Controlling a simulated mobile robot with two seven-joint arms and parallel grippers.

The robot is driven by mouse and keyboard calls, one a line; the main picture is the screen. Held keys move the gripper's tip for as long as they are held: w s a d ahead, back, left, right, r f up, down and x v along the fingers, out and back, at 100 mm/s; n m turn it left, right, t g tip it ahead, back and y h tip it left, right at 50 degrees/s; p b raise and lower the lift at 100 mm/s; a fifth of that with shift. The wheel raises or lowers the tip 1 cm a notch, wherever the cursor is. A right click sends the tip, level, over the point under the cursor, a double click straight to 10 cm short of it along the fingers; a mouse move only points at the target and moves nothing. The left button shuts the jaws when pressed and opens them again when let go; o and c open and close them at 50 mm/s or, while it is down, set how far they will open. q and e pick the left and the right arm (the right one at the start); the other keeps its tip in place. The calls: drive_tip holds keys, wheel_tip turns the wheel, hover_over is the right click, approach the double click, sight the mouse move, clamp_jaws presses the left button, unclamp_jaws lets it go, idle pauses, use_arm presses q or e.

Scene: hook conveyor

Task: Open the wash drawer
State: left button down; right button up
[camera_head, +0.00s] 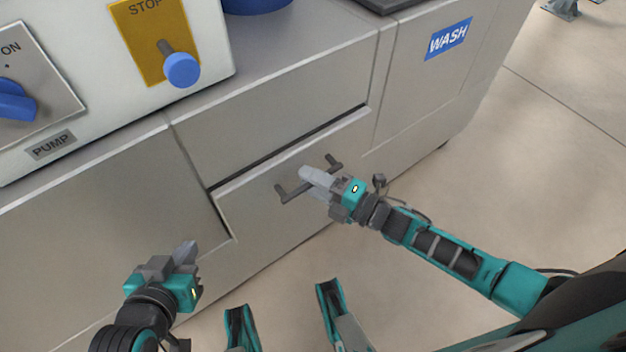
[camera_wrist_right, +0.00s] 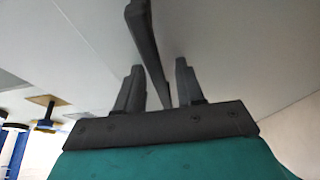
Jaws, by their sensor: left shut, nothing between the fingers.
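The drawer front (camera_head: 262,212) is a grey panel low on the machine, with a dark gap along its top and left edges. It looks shut or nearly so. Its dark bar handle (camera_head: 288,194) sits on the front and also shows in the right wrist view (camera_wrist_right: 146,42). My right gripper (camera_head: 312,177) is at the middle of the handle. In the right wrist view its fingers (camera_wrist_right: 158,82) stand apart, one on each side of the bar, with a visible gap on the right. My left gripper (camera_head: 188,250) is shut and empty, in front of the cabinet at lower left.
A blue WASH label (camera_head: 448,39) is on the cabinet panel right of the drawer. A control box with a STOP lever (camera_head: 181,70) and a PUMP knob (camera_head: 14,101) stands at upper left. The floor (camera_head: 530,170) in front of the cabinet is clear.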

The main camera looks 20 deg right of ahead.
use_arm(q)
drive_tip(key=shift+a, duration=0.1)
use_arm(e)
clamp_jaws()
idle(0.3)
drive_tip(key=shift+s, duration=0.1)
